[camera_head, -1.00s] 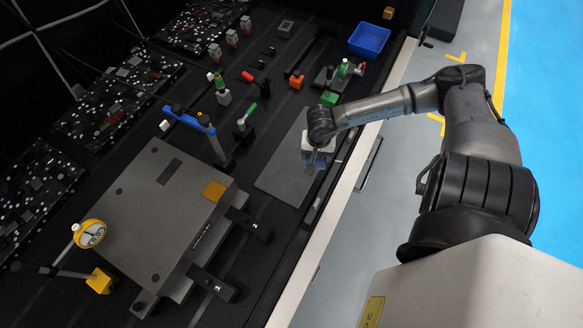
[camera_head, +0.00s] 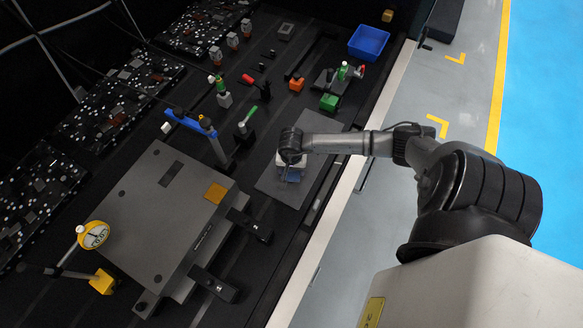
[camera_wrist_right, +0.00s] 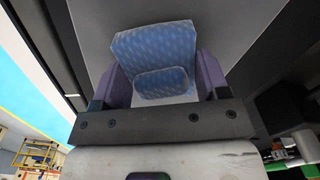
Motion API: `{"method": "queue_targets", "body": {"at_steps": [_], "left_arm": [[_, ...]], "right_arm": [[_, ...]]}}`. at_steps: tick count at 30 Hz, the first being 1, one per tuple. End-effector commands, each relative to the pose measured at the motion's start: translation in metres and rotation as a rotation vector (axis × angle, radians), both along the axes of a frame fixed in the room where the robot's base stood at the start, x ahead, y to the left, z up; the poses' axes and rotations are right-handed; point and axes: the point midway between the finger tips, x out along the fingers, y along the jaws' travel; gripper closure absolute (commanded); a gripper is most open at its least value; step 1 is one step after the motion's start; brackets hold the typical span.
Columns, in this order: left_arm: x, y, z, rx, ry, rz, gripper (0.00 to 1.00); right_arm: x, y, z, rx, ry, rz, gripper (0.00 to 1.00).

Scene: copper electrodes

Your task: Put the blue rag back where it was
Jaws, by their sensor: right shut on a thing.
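The blue rag (camera_wrist_right: 155,48) is a folded, patterned blue cloth. In the wrist view it sits between the two purple-grey fingers of my right gripper (camera_wrist_right: 160,85), which is shut on it. In the head view my right gripper (camera_head: 291,174) points down over the dark grey flat plate (camera_head: 275,190), and a small bluish part of the rag (camera_head: 293,178) shows below it. I cannot tell whether the rag touches the plate. My left gripper is not in view.
A large grey block (camera_head: 165,215) with an orange square stands left of the plate. A blue stand (camera_head: 190,122), a green-handled tool (camera_head: 246,118), a green block (camera_head: 328,102) and a blue bin (camera_head: 368,42) stand beyond. The light table edge (camera_head: 345,190) runs along the right.

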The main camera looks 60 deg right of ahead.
Motion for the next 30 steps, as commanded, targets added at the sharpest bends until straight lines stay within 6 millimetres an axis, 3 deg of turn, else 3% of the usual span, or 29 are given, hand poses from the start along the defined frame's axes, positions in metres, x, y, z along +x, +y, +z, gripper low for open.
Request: {"method": "queue_targets", "body": {"at_steps": [14,15,21,23,30], "left_arm": [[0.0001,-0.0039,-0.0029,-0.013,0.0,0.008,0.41],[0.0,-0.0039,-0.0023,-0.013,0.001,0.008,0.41],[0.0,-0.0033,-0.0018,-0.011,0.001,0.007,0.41],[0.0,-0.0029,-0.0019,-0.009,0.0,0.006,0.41],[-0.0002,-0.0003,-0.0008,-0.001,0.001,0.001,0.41]], "right_arm": [[-0.0001,-0.0001,-0.0084,-0.001,-0.001,0.001,0.54],[-0.0001,0.0,-0.0078,0.0,-0.001,0.001,0.3],[-0.0002,-0.0001,-0.0072,0.0,-0.001,0.0,0.11],[-0.0002,-0.0001,-0.0072,0.0,-0.001,0.0,0.06],[-0.0002,-0.0001,-0.006,0.0,-0.001,0.0,0.06]]}}
